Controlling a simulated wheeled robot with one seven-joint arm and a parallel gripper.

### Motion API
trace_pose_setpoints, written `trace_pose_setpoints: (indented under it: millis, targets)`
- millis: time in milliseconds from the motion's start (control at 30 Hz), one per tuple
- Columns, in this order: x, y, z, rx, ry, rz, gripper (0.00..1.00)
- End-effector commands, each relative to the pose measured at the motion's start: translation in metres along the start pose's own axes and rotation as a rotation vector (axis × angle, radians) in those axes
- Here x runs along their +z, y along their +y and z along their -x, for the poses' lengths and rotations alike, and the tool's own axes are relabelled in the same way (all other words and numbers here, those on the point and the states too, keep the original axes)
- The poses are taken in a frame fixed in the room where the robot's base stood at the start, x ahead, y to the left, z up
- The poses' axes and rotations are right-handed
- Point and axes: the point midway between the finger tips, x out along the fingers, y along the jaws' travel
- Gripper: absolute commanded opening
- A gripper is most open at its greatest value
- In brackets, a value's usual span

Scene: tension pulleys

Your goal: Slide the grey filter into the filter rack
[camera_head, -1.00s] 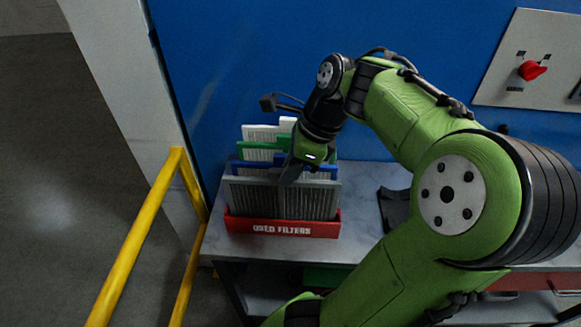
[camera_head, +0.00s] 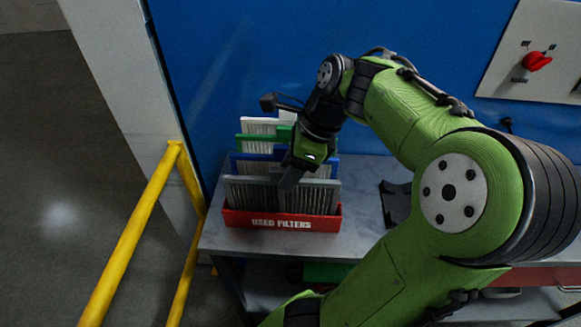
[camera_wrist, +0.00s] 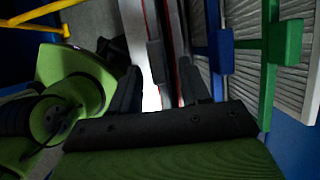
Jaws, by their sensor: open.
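The grey filter (camera_head: 318,196) stands upright at the front of the red filter rack (camera_head: 233,218), which is labelled "USED FILTERS". Its lower edge is hidden behind the rack's front wall. My gripper (camera_head: 289,179) is at the filter's top edge, pointing down. In the wrist view my gripper (camera_wrist: 161,88) is open, with one dark finger on each side of the edge-on grey filter (camera_wrist: 154,58). Whether a finger touches it I cannot tell.
Behind it in the rack stand a blue-framed filter (camera_head: 238,157), a green-framed filter (camera_head: 246,138) and a white filter (camera_head: 258,126). A yellow rail (camera_head: 135,230) runs at the left. A blue wall (camera_head: 240,60) rises behind. The worktop right of the rack (camera_head: 358,190) is partly clear.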

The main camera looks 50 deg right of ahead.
Motion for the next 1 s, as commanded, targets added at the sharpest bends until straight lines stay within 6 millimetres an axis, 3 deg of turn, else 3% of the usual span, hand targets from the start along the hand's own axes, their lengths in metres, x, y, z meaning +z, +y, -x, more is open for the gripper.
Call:
trace_pose_setpoints:
  millis: [133, 233, 500, 700, 833, 1000]
  targets:
    - [0.000, 0.000, 0.003, -0.001, 0.000, -0.001, 0.46]
    - [0.001, -0.001, 0.019, -0.002, -0.001, -0.002, 0.46]
    - [0.002, -0.001, 0.097, -0.005, -0.002, -0.001, 0.46]
    - [0.002, -0.001, 0.143, -0.003, -0.001, 0.000, 0.46]
    - [0.001, 0.000, 0.157, -0.001, 0.000, -0.001, 0.46]
    - [0.000, 0.000, 0.158, 0.000, 0.000, 0.000, 0.46]
